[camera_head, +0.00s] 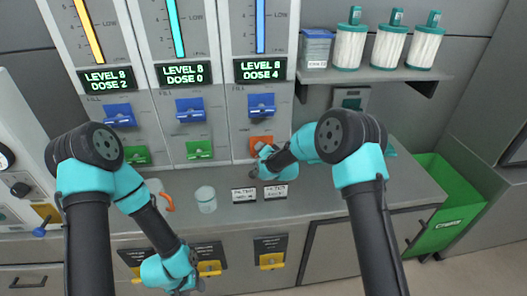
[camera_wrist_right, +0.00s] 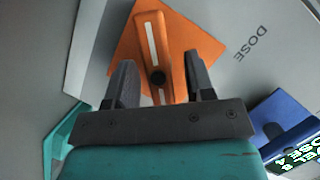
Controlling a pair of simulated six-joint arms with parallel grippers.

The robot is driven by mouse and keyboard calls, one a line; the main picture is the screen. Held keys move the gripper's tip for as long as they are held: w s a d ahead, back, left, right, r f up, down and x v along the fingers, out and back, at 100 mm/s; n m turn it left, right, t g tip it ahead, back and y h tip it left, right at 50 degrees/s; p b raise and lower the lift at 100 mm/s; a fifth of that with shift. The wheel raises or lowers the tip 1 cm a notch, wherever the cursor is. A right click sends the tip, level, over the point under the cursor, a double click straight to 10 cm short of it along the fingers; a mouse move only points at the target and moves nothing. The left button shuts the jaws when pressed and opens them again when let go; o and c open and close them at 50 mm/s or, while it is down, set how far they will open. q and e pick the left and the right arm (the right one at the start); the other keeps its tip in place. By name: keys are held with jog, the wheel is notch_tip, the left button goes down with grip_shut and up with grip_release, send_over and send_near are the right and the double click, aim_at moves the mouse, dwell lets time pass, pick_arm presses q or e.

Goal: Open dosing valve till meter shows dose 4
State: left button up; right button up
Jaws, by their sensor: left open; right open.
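The right-hand dispenser's meter (camera_head: 260,70) reads "LEVEL 8 DOSE 4". Below it is an orange dosing valve (camera_head: 261,141), partly hidden by my right gripper (camera_head: 262,157). In the right wrist view, the orange valve handle (camera_wrist_right: 152,35) with a white stripe lies between the fingers of my right gripper (camera_wrist_right: 160,85), which is open with gaps at both sides. The word DOSE is printed beside it. My left gripper (camera_head: 184,288) is low in front of the cabinet drawers, away from the valves; its fingers are small in view.
The other meters read "LEVEL 8 DOSE 2" (camera_head: 107,78) and "LEVEL 8 DOSE 0" (camera_head: 183,74). Their green dosing valves (camera_head: 199,149) and the blue fill valves (camera_head: 189,109) are nearby. A glass beaker (camera_head: 205,199) and two labels stand on the counter. A green bin (camera_head: 450,205) is at the right.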

grip_shut()
dwell(0.4)
jog(key=shift+d+m+t+y, duration=0.1)
jog(key=shift+m+t+y, duration=0.3)
jog(key=shift+m, duration=0.75)
jog(key=shift+m+t+y, duration=0.3)
jog(key=shift+m+y, duration=0.2)
jog(key=shift+m, duration=0.65)
grip_release()
jog(key=shift+f, duration=0.1)
